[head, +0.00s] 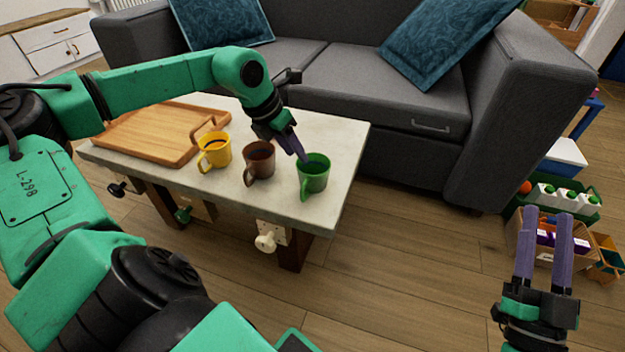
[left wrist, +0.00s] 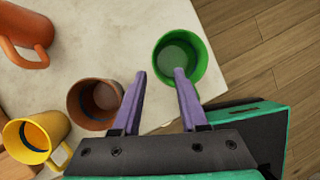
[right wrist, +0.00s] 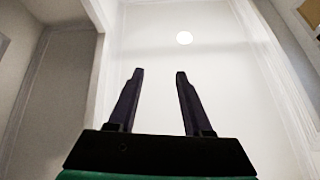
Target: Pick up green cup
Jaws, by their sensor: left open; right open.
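The green cup (head: 314,178) stands upright near the right end of the low table (head: 345,150), its handle toward me. My left gripper (head: 301,157) is open at the cup's left rim. In the left wrist view the green cup (left wrist: 181,45) is seen from above. One finger of the left gripper (left wrist: 160,73) overlaps the cup's opening and the other is outside it, left of the cup. I cannot tell whether a finger touches the cup. My right gripper (head: 547,212) is open and empty, away from the table; in the right wrist view (right wrist: 154,72) nothing is between its fingers.
A brown mug (head: 259,161) and a yellow mug (head: 215,153) stand left of the green cup. An orange mug (left wrist: 30,25) shows in the left wrist view. A wooden tray (head: 135,140) lies at the table's left. A grey sofa (head: 400,105) stands behind; crates (head: 522,240) sit at right.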

